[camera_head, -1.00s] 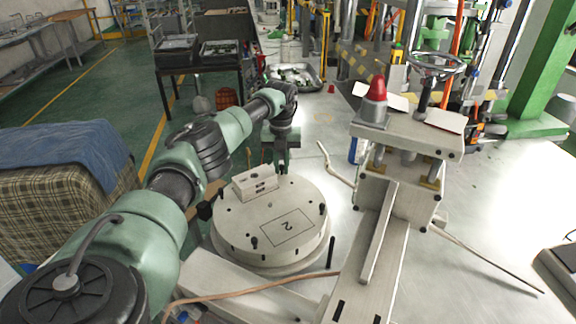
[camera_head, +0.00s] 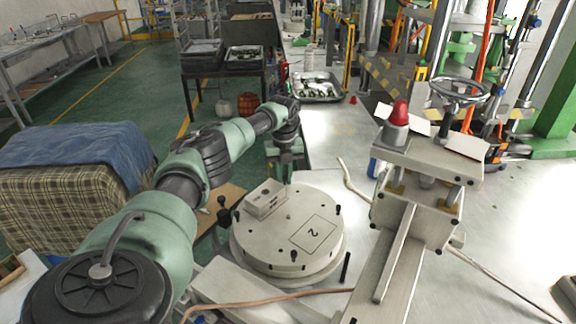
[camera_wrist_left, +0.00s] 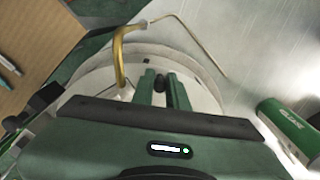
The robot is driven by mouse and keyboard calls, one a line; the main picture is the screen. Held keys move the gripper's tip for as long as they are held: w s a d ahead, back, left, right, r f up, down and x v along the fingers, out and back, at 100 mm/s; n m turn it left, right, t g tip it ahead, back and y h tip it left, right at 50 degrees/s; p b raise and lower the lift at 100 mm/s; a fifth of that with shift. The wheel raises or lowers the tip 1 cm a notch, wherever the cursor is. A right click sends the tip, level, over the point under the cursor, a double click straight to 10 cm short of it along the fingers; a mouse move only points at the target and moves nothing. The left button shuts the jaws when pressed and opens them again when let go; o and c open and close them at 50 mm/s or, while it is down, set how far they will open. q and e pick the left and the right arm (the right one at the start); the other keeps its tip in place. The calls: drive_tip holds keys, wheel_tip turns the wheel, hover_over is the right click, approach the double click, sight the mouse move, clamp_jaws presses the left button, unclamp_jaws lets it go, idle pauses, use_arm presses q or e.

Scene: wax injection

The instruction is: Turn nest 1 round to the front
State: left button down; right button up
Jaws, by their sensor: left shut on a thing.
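The round white turntable (camera_head: 262,238) stands on the bench in the head view. A plate marked 2 (camera_head: 313,233) is on its front right part. A pale block with small holes (camera_head: 264,198) sits on its back left part. No mark for nest 1 is readable. Several black pegs stand around the rim. My left gripper (camera_head: 287,176) points down at the far edge of the turntable, behind the block. In the left wrist view its fingers (camera_wrist_left: 164,84) are shut on a dark peg at the rim, mostly hidden by them. My right gripper is out of view.
A press-like fixture with a red knob (camera_head: 400,112) stands close on the right of the turntable. A thin hose (camera_head: 352,180) lies behind it. A metal tray (camera_head: 318,88) stands farther back. The bench on the right is mostly clear.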

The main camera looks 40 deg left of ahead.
use_arm(q)
drive_tip(key=shift+s+a, duration=0.1)
drive_tip(key=shift+a, duration=0.05)
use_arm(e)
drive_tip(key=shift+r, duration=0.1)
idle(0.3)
use_arm(q)
drive_tip(key=c, duration=1.4)
unclamp_jaws()
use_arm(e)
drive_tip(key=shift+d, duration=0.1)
